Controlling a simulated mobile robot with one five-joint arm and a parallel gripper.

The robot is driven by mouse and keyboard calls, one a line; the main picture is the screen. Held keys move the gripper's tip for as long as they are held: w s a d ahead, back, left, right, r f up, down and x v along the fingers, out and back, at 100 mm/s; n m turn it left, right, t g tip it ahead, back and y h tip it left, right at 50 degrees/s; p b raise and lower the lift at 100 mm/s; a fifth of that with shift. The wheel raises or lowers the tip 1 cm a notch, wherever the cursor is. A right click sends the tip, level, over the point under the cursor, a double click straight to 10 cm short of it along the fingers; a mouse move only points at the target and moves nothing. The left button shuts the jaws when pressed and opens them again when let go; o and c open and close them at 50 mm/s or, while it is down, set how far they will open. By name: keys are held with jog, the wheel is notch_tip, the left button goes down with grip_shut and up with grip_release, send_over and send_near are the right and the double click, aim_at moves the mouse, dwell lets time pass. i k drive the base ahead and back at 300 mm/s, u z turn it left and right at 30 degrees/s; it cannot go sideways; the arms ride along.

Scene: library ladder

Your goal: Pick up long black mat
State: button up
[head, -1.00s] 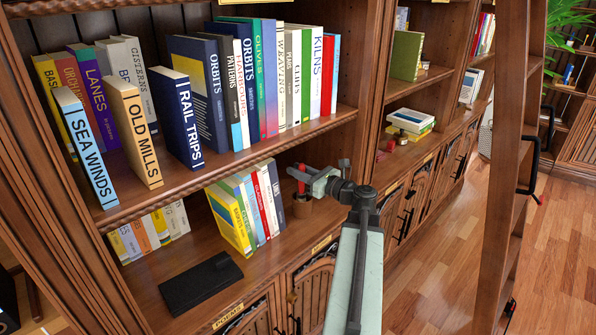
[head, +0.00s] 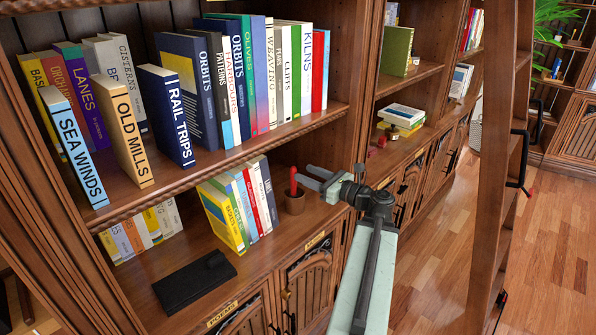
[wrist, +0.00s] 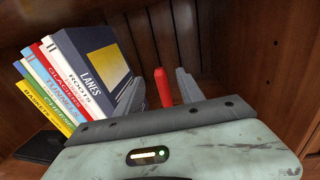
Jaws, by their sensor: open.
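In the wrist view a dark flat thing at the lower left, likely the mat (wrist: 38,147), shows beyond the books. My gripper (head: 301,175) is open and empty, well to the right of the mat.
Leaning books (head: 240,205) stand between my gripper and the back of the mat. The upper shelf (head: 240,155) with a row of books overhangs the counter. A wooden ladder (head: 490,190) stands at the right. The floor (head: 425,250) between is clear.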

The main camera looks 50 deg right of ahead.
aim_at(173, 291)
jog(key=k, duration=1)
